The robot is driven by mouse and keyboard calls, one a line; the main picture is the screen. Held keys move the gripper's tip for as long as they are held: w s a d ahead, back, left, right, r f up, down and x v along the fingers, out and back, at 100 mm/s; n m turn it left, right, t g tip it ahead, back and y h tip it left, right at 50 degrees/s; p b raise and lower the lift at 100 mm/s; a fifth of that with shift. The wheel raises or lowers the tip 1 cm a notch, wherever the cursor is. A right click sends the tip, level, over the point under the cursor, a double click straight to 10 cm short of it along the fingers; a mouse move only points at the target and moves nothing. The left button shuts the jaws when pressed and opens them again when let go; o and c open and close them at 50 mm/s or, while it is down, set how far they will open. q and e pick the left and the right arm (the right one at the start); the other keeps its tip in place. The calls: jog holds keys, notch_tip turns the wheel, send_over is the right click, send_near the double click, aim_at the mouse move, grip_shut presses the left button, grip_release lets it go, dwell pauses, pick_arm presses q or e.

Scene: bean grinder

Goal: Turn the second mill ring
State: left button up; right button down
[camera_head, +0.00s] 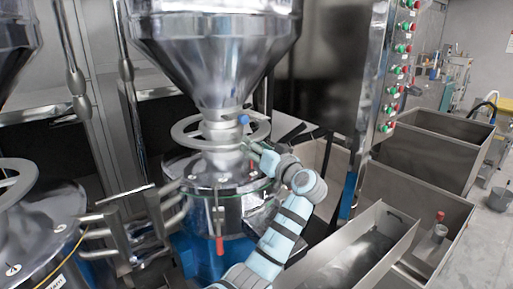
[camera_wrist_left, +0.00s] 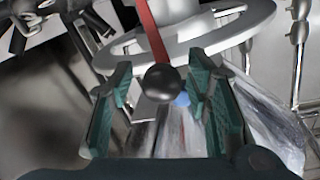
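The middle mill's grey ring (camera_head: 184,133) circles the neck below a large steel hopper. A ring also shows across the top of the left wrist view (camera_wrist_left: 235,32). My left gripper (camera_head: 250,150) is at the right front side of this ring in the head view. In the left wrist view its green fingers (camera_wrist_left: 160,88) are spread apart. A black ball knob (camera_wrist_left: 161,83) on a red rod (camera_wrist_left: 151,35) appears between them, with visible gaps on both sides. Contact with the ring cannot be told. My right gripper is not in view.
Another mill with a ring (camera_head: 17,183) stands at the far left. A control post with several buttons (camera_head: 404,48) rises to the right. Metal bins (camera_head: 352,250) fill the lower right. A red-tipped lever (camera_head: 219,244) hangs on the middle mill's front.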

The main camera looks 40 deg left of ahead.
pick_arm(q)
jog(key=v, duration=1.2)
